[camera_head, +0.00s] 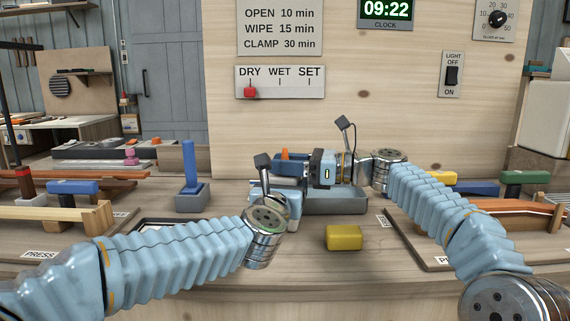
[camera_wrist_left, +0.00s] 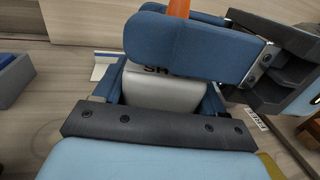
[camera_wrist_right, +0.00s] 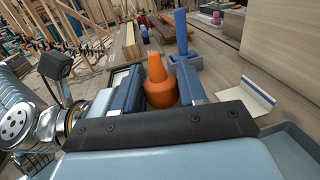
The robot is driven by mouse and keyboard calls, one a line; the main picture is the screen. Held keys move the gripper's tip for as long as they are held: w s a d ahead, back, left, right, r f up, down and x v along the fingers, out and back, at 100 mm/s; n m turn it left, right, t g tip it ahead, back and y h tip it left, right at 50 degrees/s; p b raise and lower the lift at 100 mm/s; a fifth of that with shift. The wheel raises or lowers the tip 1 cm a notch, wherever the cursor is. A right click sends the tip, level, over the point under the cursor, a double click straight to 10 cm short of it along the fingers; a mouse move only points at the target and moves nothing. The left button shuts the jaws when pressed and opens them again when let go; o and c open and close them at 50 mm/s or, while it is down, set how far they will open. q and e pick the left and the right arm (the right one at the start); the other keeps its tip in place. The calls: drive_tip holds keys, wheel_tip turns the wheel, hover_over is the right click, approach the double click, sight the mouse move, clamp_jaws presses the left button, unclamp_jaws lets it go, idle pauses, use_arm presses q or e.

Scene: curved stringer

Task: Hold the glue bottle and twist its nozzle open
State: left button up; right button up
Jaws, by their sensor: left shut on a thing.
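The glue bottle's orange nozzle (camera_head: 285,154) points up at the centre of the bench. In the left wrist view its pale grey body (camera_wrist_left: 165,88) with dark lettering sits between the blue fingers of my left gripper (camera_wrist_left: 165,75), which is shut on it. The orange nozzle (camera_wrist_left: 179,9) rises above the upper finger there. In the right wrist view the nozzle (camera_wrist_right: 159,84) stands between the two blue fingers of my right gripper (camera_wrist_right: 160,92), which looks open around it with narrow gaps. Most of the bottle is hidden in the head view.
A grey-blue tray (camera_head: 340,205) lies under my right gripper. A yellow block (camera_head: 344,237) sits in front of it. A blue-handled stand (camera_head: 190,180) is to the left. Clamped wood strips lie at both sides, and a wooden panel (camera_head: 400,110) rises behind.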

drive_tip(key=c, duration=0.4)
drive_tip(key=shift+w+n+g, duration=0.15)
drive_tip(key=shift+n+g, duration=0.25)
drive_tip(key=shift+g, duration=0.2)
drive_tip(key=shift+c, duration=0.2)
drive_tip(key=shift+n+g, duration=0.3)
drive_tip(key=shift+g, duration=0.2)
drive_tip(key=o, duration=1)
drive_tip(key=shift+c, duration=0.2)
drive_tip(key=shift+t, duration=0.3)
